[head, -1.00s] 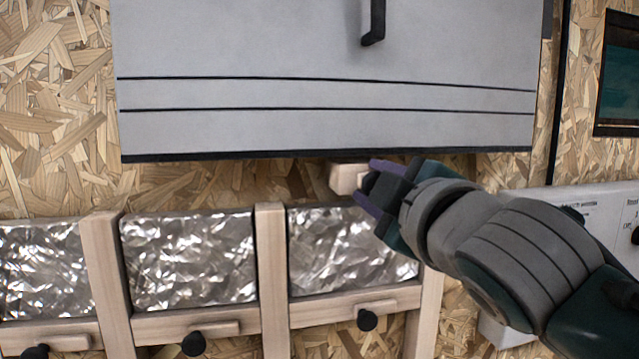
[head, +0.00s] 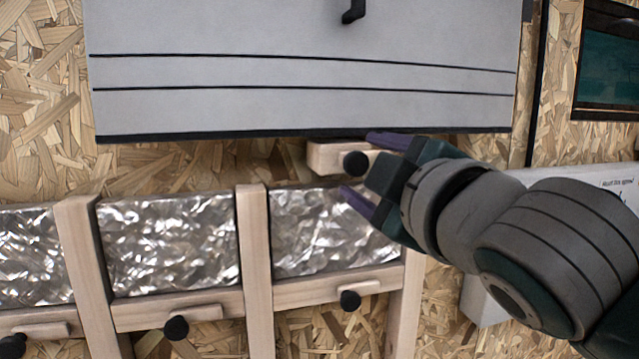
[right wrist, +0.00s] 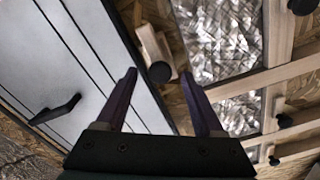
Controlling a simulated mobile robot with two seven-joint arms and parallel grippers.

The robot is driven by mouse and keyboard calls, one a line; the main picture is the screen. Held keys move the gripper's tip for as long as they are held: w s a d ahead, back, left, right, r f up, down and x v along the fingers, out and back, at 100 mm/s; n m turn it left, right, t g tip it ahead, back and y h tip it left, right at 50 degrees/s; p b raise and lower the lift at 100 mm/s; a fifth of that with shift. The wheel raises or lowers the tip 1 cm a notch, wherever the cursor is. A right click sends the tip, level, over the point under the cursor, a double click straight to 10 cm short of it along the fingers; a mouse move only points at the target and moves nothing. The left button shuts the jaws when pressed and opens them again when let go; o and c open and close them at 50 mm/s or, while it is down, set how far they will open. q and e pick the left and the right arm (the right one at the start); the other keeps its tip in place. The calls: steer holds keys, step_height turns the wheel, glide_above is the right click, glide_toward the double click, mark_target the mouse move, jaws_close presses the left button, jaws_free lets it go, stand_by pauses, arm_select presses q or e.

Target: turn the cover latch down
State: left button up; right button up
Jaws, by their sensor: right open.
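A pale wooden latch bar (head: 325,157) with a black round knob (head: 356,164) lies about level just below the grey cover (head: 300,107). In the right wrist view the latch (right wrist: 149,45) and its knob (right wrist: 160,72) show between my fingers. My right gripper (head: 358,166) is open, with its purple fingertips above and below the knob. I cannot tell whether they touch it. The gripper hides the bar's right end. My left gripper is in neither view.
Crinkled foil panels (head: 168,247) in wooden frames sit below, each with its own small latch and black knob (head: 176,328). The cover has a black handle (head: 353,11). A dark screen (head: 608,60) is at the upper right.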

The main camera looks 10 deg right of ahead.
steer(key=s+b, duration=0.1)
steer(key=s, duration=0.5)
steer(key=shift+s+d+b, duration=0.15)
steer(key=shift+s+b, duration=0.2)
steer(key=s+d+f+m+g+h, duration=0.1)
steer(key=s+f+m+g, duration=0.25)
steer(key=f, duration=0.35)
steer(key=s+d+f+m+g, duration=0.2)
steer(key=s+f+g, duration=0.15)
steer(key=f, duration=0.35)
steer(key=s+f+m+g, duration=0.6)
steer(key=s+f, duration=0.4)
steer(key=s, duration=0.4)
step_height(320, 180, up, 19)
steer(key=s+g+p, duration=0.1)
steer(key=s+p, duration=0.1)
steer(key=p, duration=1.7)
steer(key=shift+s+n+y, duration=0.15)
steer(key=shift+n+y, duration=0.15)
steer(key=shift+n, duration=0.05)
